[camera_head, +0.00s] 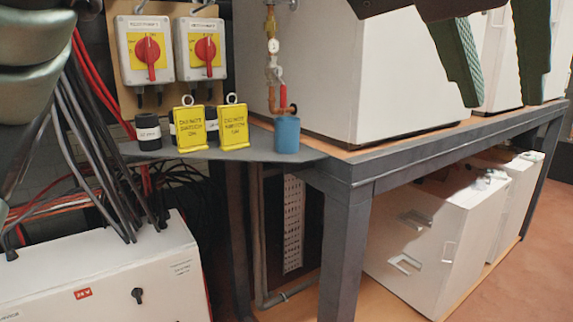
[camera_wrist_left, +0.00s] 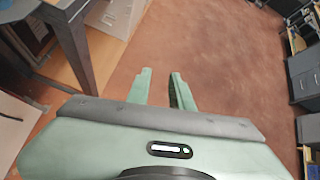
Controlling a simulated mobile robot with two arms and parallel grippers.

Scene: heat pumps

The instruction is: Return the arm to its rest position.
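In the left wrist view the gripper (camera_wrist_left: 160,73) also shows parted, empty fingers over the reddish floor (camera_wrist_left: 210,45). Green-grey parts of my own arm fill the upper left edge of the head view.
A grey metal bench (camera_head: 345,172) carries white units (camera_head: 300,70), a blue cup (camera_head: 287,135) and yellow tags (camera_head: 234,128). Red rotary switches (camera_head: 206,52) hang behind. A white box (camera_head: 110,270) with cables stands lower left. Grey cabinets (camera_wrist_left: 305,80) stand right in the wrist view.

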